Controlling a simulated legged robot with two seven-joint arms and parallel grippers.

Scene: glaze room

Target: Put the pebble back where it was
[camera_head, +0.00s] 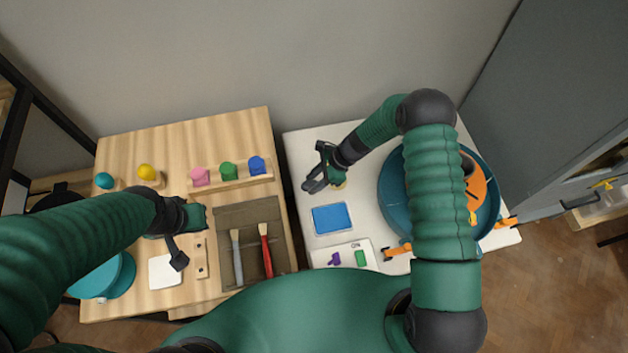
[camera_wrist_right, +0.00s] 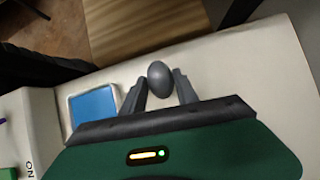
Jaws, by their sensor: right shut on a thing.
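The pebble is a smooth, dark grey, egg-shaped stone (camera_wrist_right: 159,78) seen between the fingertips in the right wrist view. My right gripper (camera_wrist_right: 158,88) is shut on it. In the head view my right gripper (camera_head: 315,184) is over the white table, above and left of the blue pad in a tray; the pebble is hard to make out there.
The blue pad (camera_head: 332,217) and a switch panel (camera_head: 343,252) lie on the white table. A teal basin (camera_head: 395,210) with an orange vessel (camera_head: 483,190) stands right.

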